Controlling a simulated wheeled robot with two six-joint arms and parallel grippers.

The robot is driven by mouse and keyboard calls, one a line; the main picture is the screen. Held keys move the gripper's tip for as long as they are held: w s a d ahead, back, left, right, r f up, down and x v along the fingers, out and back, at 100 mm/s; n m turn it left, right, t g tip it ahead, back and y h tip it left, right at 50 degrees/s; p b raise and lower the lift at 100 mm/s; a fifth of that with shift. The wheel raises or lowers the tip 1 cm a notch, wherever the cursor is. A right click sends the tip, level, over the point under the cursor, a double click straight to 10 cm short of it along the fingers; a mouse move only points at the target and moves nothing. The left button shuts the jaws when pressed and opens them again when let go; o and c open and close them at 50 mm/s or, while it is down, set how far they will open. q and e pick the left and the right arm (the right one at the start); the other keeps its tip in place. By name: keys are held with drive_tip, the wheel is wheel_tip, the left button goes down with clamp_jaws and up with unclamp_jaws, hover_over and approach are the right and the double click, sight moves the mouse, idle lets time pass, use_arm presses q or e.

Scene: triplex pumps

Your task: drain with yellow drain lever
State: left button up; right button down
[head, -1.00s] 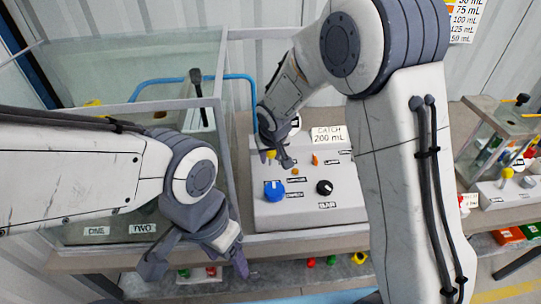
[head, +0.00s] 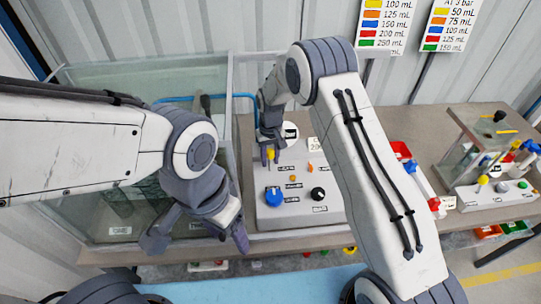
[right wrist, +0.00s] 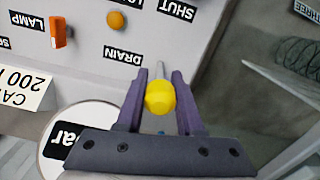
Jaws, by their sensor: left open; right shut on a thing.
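The yellow drain lever (head: 270,154) is on the grey control panel (head: 326,215), at its left side. In the right wrist view its round yellow knob (right wrist: 160,97) sits between my fingers, near a "DRAIN" label (right wrist: 122,56). My right gripper (head: 270,150) is shut on this lever; a thin pale stem shows beyond the knob. My left gripper (head: 198,238) is open and empty, in front of the glass tank (head: 85,222), and hides part of it.
The panel also bears a blue knob (head: 274,196), a black knob (head: 318,193) and an orange switch (right wrist: 60,32). A round gauge (right wrist: 75,140) is beside my right gripper. Another small rig (head: 495,195) stands at the right. Colour charts (head: 383,22) hang on the wall.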

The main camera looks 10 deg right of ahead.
drive_tip(key=shift+w+g, duration=0.2)
drive_tip(key=shift+g, duration=0.2)
drive_tip(key=c, duration=0.5)
unclamp_jaws()
drive_tip(key=shift+r, duration=0.25)
drive_tip(key=r+b, duration=0.1)
drive_tip(key=r, duration=0.2)
drive_tip(key=r+b, duration=0.1)
drive_tip(key=r, duration=0.1)
drive_tip(key=w+r+b, duration=0.1)
drive_tip(key=r, duration=0.2)
drive_tip(key=shift+d+r, duration=0.1)
drive_tip(key=shift+r, duration=0.9)
